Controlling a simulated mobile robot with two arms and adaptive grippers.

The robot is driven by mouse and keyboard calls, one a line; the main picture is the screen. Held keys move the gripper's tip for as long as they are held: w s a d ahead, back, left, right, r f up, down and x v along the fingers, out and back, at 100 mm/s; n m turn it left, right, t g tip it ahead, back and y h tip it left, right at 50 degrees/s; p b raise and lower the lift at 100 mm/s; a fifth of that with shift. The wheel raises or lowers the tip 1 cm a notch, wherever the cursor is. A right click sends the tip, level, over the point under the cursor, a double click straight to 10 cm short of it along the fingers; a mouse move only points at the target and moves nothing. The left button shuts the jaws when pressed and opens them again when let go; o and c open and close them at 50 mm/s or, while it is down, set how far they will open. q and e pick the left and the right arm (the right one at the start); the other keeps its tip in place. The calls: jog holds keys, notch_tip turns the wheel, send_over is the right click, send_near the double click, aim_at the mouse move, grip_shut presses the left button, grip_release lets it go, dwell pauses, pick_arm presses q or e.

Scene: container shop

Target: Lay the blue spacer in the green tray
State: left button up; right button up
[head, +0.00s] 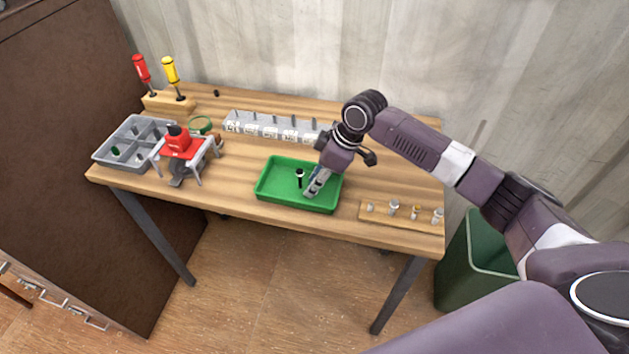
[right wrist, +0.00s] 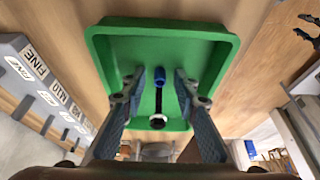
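The green tray (head: 272,193) sits on the workbench, and it fills the middle of the right wrist view (right wrist: 212,36). My right gripper (head: 309,192) points down into the tray's right half. In the right wrist view its two fingertips (right wrist: 160,74) are apart. The small blue spacer (right wrist: 160,77) shows over the tray floor between the fingertips, with a gap on each side. It seems to lie in the tray and is not visible in the head view. A dark bolt-like piece (head: 299,176) is also in the tray, close to the gripper. My left gripper is out of view.
A grey divided bin (head: 122,160), a red clamp-like device (head: 181,144) and two screwdrivers (head: 142,70) are at the left. A labelled rack (head: 270,127) stands behind the tray. A wooden strip with several small parts (head: 377,215) lies to the right.

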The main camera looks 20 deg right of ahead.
jog(key=shift+d+r, duration=0.1)
jog(key=shift+r, duration=0.45)
jog(key=b+v, duration=0.2)
jog(key=v, duration=0.9)
jog(key=shift+s, duration=0.1)
